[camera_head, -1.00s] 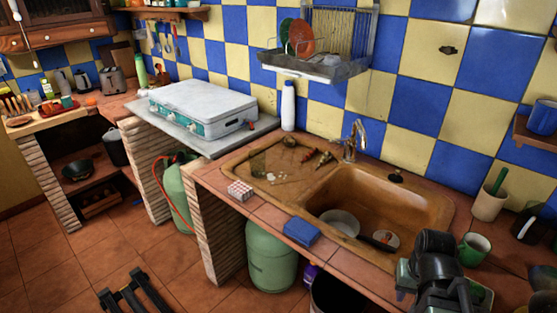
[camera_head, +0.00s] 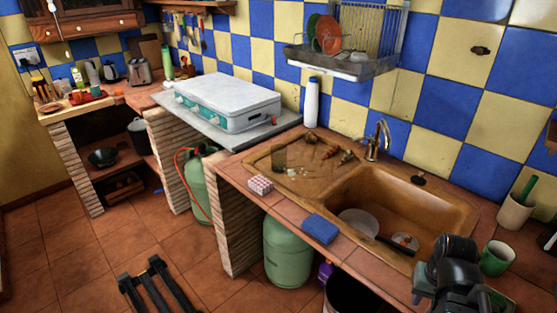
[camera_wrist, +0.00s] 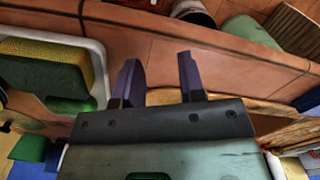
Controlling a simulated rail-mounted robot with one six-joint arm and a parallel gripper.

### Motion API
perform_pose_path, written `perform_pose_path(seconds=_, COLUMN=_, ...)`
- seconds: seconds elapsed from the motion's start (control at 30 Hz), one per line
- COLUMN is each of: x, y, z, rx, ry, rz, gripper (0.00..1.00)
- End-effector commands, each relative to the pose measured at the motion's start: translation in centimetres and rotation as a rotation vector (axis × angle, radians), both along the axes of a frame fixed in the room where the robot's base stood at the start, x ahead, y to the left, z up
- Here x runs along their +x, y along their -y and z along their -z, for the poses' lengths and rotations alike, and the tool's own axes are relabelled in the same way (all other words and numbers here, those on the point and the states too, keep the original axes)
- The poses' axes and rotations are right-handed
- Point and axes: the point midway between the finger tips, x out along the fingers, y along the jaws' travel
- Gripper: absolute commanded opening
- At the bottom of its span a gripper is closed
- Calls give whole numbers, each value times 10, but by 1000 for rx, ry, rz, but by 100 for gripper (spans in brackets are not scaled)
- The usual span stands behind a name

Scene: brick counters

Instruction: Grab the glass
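In the head view my dark arm is at the bottom right, by the sink's right front, well apart from the glass; the fingertips cannot be made out there. I cannot make out the glass in the wrist view.
A matchbox-like red and white box (camera_head: 260,185) and a blue sponge (camera_head: 320,229) lie on the front counter edge. Small items (camera_head: 330,150) lie on the drainboard right of the glass. A white bottle (camera_head: 311,103) stands behind. A green mug (camera_head: 495,258) is near my arm.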

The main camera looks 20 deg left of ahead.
Motion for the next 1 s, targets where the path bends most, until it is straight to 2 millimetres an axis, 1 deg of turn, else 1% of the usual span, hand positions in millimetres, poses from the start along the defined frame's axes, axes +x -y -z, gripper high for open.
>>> perform_pose_path(seconds=0.2, x=0, y=0, z=0, rx=0, ry=0, rz=0, gripper=37)
perform_pose_path(seconds=0.23, x=0, y=0, z=0, rx=0, ry=0, rz=0, gripper=38)
perform_pose_path(seconds=0.6, x=0, y=0, z=0, rx=0, ry=0, rz=0, gripper=95)
perform_pose_path(seconds=0.63, x=0, y=0, z=0, rx=0, ry=0, rz=0, gripper=96)
perform_pose_path(seconds=0.87, x=1, y=-1, z=0, rx=2, ry=2, rz=2, gripper=96)
perform_pose_path(seconds=0.93, x=13, y=-7, z=0, rx=31, ry=28, rz=25, gripper=96)
perform_pose_path(seconds=0.97, x=23, y=-12, z=0, rx=57, ry=51, rz=48, gripper=96)
perform_pose_path(seconds=1.0, x=44, y=-24, z=0, rx=113, ry=94, rz=96, gripper=96)
